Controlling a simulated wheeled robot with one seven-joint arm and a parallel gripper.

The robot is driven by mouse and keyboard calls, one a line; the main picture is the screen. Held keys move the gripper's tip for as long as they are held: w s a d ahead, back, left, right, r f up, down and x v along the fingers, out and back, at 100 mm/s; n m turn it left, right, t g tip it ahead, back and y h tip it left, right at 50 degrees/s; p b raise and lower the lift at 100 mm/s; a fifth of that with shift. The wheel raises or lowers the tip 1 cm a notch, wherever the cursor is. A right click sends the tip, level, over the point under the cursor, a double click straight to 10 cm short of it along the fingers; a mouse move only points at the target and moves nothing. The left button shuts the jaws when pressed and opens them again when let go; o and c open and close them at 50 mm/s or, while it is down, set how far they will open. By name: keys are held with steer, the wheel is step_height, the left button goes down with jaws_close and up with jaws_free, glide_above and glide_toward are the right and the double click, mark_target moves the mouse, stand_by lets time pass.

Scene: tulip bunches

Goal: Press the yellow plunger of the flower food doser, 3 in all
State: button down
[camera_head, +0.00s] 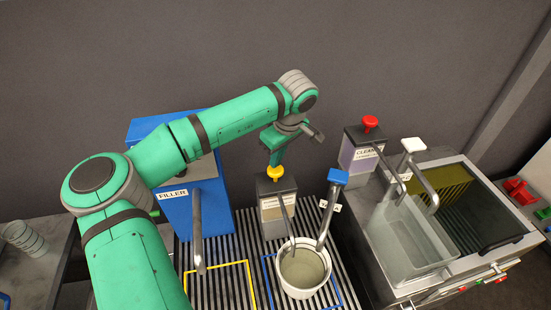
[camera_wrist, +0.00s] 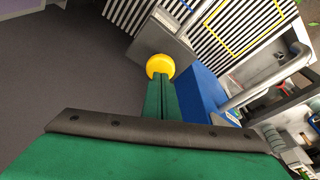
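The flower food doser (camera_head: 277,209) is a grey box with a label and a spout, standing on the slatted rack. Its yellow plunger (camera_head: 275,172) is on top and also shows in the wrist view (camera_wrist: 160,66). My gripper (camera_head: 275,162) points down right over the plunger. In the wrist view its two green fingers (camera_wrist: 160,84) lie side by side, shut with nothing between them, their tips at the plunger's near edge. I cannot tell whether they touch it. A white bucket (camera_head: 304,291) stands in front of the doser, under its spout.
The blue filler (camera_head: 208,220) stands left of the doser. A blue-topped tap (camera_head: 338,178) rises behind the bucket. A cleaner dispenser with a red plunger (camera_head: 370,122) and a clear tank (camera_head: 405,245) are to the right. A yellow-outlined square (camera_head: 252,285) on the rack is empty.

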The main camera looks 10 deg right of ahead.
steer(key=shift+f, duration=0.1)
steer(key=shift+x, duration=1)
steer(key=shift+s+d+f, duration=0.1)
steer(key=shift+d+f, duration=0.1)
steer(key=shift+f, duration=0.1)
steer(key=shift+a+f, duration=0.25)
steer(key=shift+f, duration=0.35)
steer(key=shift+w+v, duration=0.15)
steer(key=shift+v, duration=0.85)
steer(key=shift+w+v, duration=0.2)
steer(key=shift+v, duration=0.8)
steer(key=shift+w+v, duration=0.15)
steer(key=shift+v, duration=0.9)
steer(key=shift+a+r, duration=0.2)
steer(key=shift+r, duration=0.3)
steer(key=shift+w, duration=0.1)
steer(key=shift+w, duration=0.1)
steer(key=shift+d, duration=0.15)
